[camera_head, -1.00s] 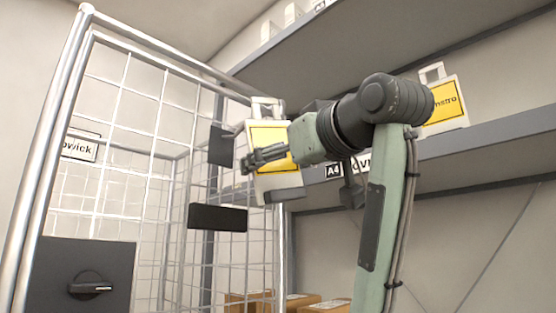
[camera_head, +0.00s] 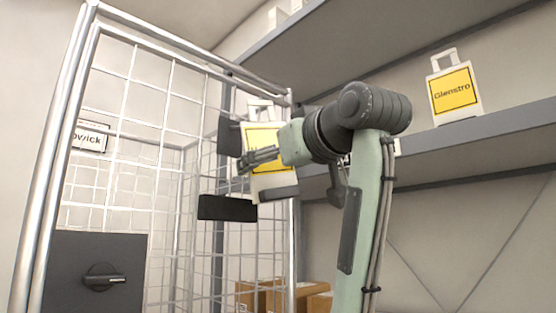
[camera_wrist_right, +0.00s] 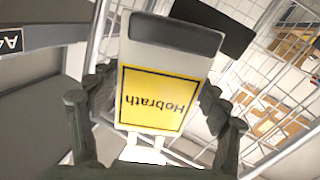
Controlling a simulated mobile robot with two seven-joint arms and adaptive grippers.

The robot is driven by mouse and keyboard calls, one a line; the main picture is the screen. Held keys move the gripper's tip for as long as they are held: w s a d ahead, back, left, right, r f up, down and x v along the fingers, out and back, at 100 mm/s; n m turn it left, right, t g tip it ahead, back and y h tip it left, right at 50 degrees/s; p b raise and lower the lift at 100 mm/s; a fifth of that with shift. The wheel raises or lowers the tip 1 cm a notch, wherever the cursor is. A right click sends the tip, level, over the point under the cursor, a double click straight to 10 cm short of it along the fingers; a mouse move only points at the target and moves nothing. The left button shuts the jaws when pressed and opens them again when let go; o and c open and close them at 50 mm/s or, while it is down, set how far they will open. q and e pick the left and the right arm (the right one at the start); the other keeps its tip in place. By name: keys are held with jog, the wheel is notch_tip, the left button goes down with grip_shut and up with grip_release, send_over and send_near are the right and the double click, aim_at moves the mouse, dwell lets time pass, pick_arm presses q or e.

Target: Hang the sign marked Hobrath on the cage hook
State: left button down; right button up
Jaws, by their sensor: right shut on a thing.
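The white sign with a yellow face (camera_head: 270,163) has a cut-out handle at its top and a dark strip along its bottom edge. In the right wrist view the same sign (camera_wrist_right: 158,98) reads Hobrath upside down. My right gripper (camera_head: 250,160) is shut on it, with fingers at both sides in the wrist view. It holds the sign upright in the air by the right edge of the wire cage (camera_head: 172,122). I cannot make out the hook; the sign and gripper cover part of that area. My left gripper is out of view.
A dark plate (camera_head: 229,136) and a black bar (camera_head: 227,207) are close left of the sign. A Glenstro sign (camera_head: 455,92) stands on the shelf (camera_head: 470,133) at right. A dark panel with a knob (camera_head: 101,277) is at lower left. Cardboard boxes (camera_head: 262,297) lie low behind.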

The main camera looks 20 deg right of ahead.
jog(key=w, duration=0.1)
jog(key=w+a+f, duration=0.1)
jog(key=w, duration=0.2)
jog(key=shift+w+a+f, duration=0.15)
jog(key=shift+w+a, duration=0.2)
jog(key=shift+w, duration=0.05)
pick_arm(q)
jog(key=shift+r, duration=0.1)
pick_arm(e)
jog(key=shift+f, duration=0.2)
dwell(0.6)
jog(key=o, duration=1.3)
jog(key=shift+w+a+f, duration=0.1)
jog(key=shift+w+a, duration=0.05)
jog(key=shift+w, duration=0.05)
jog(key=shift+o, duration=0.2)
jog(key=shift+s, duration=0.1)
